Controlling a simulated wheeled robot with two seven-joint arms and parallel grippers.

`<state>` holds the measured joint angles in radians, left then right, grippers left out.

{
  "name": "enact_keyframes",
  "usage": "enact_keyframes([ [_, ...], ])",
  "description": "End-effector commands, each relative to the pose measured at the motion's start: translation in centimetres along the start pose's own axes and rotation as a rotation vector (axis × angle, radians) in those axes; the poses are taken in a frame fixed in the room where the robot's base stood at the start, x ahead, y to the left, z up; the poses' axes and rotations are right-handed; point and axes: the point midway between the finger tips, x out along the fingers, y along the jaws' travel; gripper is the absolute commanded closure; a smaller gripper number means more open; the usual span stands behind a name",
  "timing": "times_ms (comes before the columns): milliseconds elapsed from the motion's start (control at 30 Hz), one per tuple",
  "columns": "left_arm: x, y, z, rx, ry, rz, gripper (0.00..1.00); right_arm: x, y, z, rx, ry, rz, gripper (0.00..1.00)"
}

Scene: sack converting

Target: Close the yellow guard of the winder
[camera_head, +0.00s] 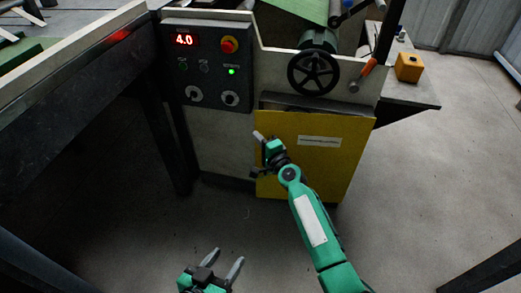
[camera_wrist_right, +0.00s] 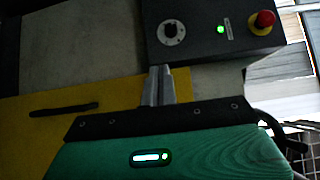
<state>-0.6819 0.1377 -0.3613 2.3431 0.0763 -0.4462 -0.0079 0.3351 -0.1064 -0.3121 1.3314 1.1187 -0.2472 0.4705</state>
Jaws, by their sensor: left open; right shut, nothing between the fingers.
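The yellow guard (camera_head: 330,165) is a flat panel on the lower front of the winder (camera_head: 222,130), with a white label near its top. A dark gap shows along its top edge; I cannot tell whether it sits flush. In the right wrist view the guard (camera_wrist_right: 25,125) carries a dark bar handle (camera_wrist_right: 63,109). My right gripper (camera_head: 258,136) is shut and empty at the guard's upper left edge; its fingers (camera_wrist_right: 158,85) also show in the wrist view. I cannot tell if they touch the guard. My left gripper (camera_head: 228,256) is open and empty, low over the floor.
Above the guard are a black handwheel (camera_head: 313,73) and a control panel (camera_head: 207,65) with a red stop button (camera_head: 228,45) and a 4.0 display. A dark table or conveyor (camera_head: 70,110) stands at left. A yellow box (camera_head: 409,67) sits at right. The floor in front is clear.

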Motion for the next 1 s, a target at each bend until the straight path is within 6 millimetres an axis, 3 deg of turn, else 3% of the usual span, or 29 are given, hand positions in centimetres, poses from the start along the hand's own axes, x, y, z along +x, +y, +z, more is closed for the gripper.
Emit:
enact_keyframes([
  [67,0.3,0.7,0.4,-0.011,0.061,0.018,0.49,1.0,0.3,-0.4,0.000,-0.001,-0.001,1.00],
  [300,0.6,-0.6,-7.0,0.033,0.414,0.002,0.49,3.4,0.3,-1.6,-0.002,0.000,0.000,1.00],
  [500,-0.6,-1.3,-11.5,0.064,0.644,-0.005,0.49,4.8,0.2,-2.5,-0.001,0.000,0.000,1.00],
  [700,-1.7,-1.5,-14.0,0.085,0.783,-0.007,0.49,5.6,0.1,-3.0,-0.001,0.000,0.001,1.00],
  [1000,-2.4,-1.5,-15.1,0.095,0.849,-0.007,0.49,6.0,0.0,-3.2,0.000,0.000,0.000,1.00],
])
